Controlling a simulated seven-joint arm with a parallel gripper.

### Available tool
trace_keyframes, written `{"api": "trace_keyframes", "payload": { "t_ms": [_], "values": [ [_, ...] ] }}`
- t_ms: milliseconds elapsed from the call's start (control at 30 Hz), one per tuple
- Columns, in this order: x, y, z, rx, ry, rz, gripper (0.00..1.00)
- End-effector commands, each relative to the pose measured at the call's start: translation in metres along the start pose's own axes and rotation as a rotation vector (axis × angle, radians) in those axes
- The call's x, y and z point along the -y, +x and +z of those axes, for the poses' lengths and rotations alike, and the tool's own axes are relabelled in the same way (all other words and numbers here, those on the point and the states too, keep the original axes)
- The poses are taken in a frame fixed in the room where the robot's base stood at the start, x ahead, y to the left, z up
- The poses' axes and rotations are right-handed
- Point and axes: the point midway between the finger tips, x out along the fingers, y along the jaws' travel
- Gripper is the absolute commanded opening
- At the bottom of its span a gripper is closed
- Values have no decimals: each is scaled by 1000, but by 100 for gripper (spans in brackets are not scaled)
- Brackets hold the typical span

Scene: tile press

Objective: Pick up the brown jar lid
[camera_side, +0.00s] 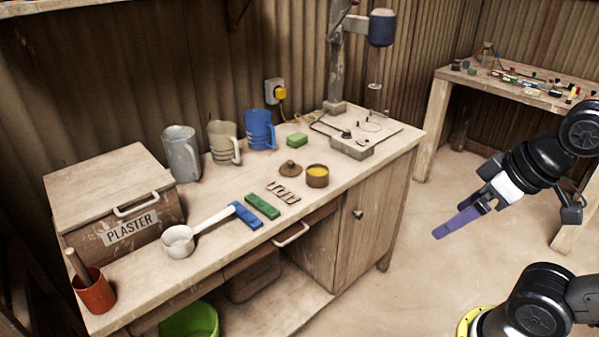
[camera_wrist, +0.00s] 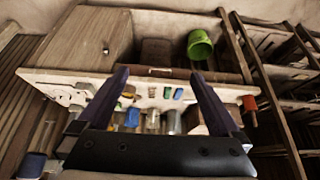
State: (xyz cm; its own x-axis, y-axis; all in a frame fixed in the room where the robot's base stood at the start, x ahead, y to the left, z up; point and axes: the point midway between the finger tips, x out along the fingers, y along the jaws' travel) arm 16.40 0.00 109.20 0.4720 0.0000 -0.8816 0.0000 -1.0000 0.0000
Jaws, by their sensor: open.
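The brown jar lid (camera_side: 291,168) lies on the workbench (camera_side: 352,190) in the side view, with its small knob up. It sits just left of an open brown jar (camera_side: 317,177) with yellow contents. My gripper (camera_side: 441,232) is out to the right of the bench, well apart from the lid, over open floor. In the wrist view, the two purple fingers of my gripper (camera_wrist: 160,76) are spread with nothing held between them. The bench appears upside down there, and the lid is too small to make out surely.
Near the lid are a green block (camera_side: 297,140), small tan frames (camera_side: 283,191) and a green bar (camera_side: 262,206). Mugs, including a blue one (camera_side: 259,129), stand behind. A mixer stand (camera_side: 337,107) rises at the back right. Floor between bench and arm is clear.

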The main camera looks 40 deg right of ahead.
Motion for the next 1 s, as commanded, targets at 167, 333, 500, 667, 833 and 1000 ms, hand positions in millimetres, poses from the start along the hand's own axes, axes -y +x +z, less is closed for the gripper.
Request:
{"api": "trace_keyframes", "payload": {
  "t_ms": [167, 333, 500, 667, 833, 1000],
  "values": [
    [0, 0, 0, 0, 1, 0, 100],
    [-1, -14, -20, -54, 25, 3, 100],
    [-3, -41, -84, -129, 53, 10, 100],
    [-8, -51, -157, -161, 84, 22, 100],
    [-17, -40, -235, -169, 118, 37, 100],
    [-29, -7, -305, -161, 149, 52, 100]
  ]
}}
